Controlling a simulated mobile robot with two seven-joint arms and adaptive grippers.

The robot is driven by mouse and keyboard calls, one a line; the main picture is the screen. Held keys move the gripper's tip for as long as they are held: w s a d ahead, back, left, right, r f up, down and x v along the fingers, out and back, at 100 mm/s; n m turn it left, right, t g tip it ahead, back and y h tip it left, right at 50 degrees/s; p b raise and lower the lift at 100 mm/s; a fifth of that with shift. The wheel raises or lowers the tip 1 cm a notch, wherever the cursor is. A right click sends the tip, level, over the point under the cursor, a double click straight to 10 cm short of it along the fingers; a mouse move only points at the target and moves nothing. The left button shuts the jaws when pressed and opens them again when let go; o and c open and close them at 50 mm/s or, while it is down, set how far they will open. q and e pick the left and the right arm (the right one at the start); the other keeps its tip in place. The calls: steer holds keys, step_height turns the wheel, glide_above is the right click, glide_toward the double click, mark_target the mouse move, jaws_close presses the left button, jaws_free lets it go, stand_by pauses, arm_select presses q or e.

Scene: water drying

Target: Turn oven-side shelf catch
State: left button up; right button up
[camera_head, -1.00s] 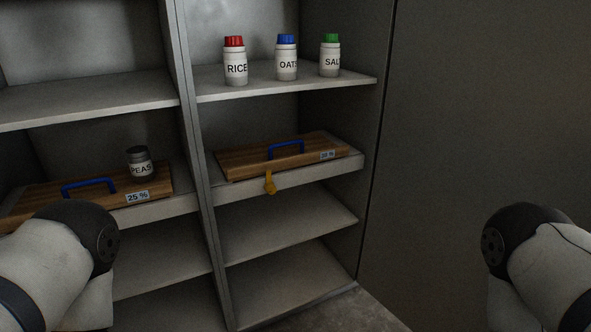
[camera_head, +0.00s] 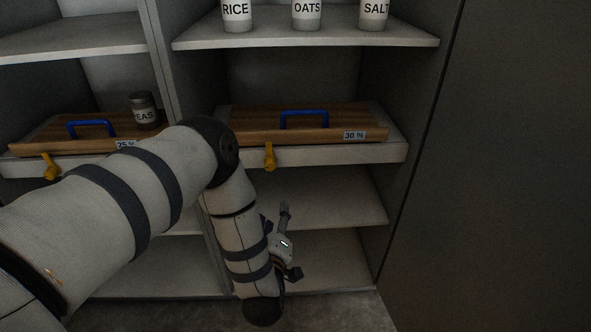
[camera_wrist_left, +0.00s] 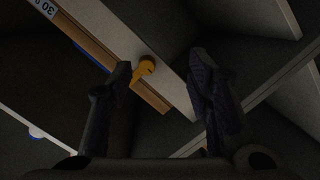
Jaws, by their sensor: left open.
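A yellow catch (camera_head: 270,156) hangs from the front edge of the right shelf, below a wooden board (camera_head: 250,122) with a blue handle and a 30 % label. A second yellow catch (camera_head: 51,167) is on the left shelf, under the 25 % board (camera_head: 40,142). No oven shows. My left gripper (camera_head: 290,243) is open and empty, below the right catch and apart from it. In the left wrist view, the right catch (camera_wrist_left: 145,70) appears between the two open fingers (camera_wrist_left: 160,78), beyond their tips. My right gripper is out of view.
RICE (camera_head: 238,15), OATS (camera_head: 307,14) and SALT (camera_head: 373,14) jars stand on the upper right shelf. A PEAS jar (camera_head: 144,110) stands on the left board. A post (camera_head: 163,80) divides the bays. A dark panel (camera_head: 500,150) closes off the right. The lower right shelves look empty.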

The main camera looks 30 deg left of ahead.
mark_target(270, 168)
arm_select(q)
steer(key=w+a+r, duration=0.1)
steer(key=w+a, duration=0.1)
steer(key=w, duration=0.1)
steer(key=w+a+r+n+y+b, duration=0.1)
steer(key=w+a, duration=0.2)
steer(key=w, duration=0.1)
steer(key=w+a+r+n+y, duration=0.1)
steer(key=w+a, duration=0.1)
steer(key=w, duration=0.2)
steer(key=shift+a+t, duration=0.4)
steer(key=shift+w+a+r, duration=0.1)
steer(key=shift+w+a, duration=0.1)
steer(key=shift+w, duration=0.15)
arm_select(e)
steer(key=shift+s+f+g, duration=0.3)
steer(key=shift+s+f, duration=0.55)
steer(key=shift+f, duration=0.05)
arm_select(q)
jaws_close()
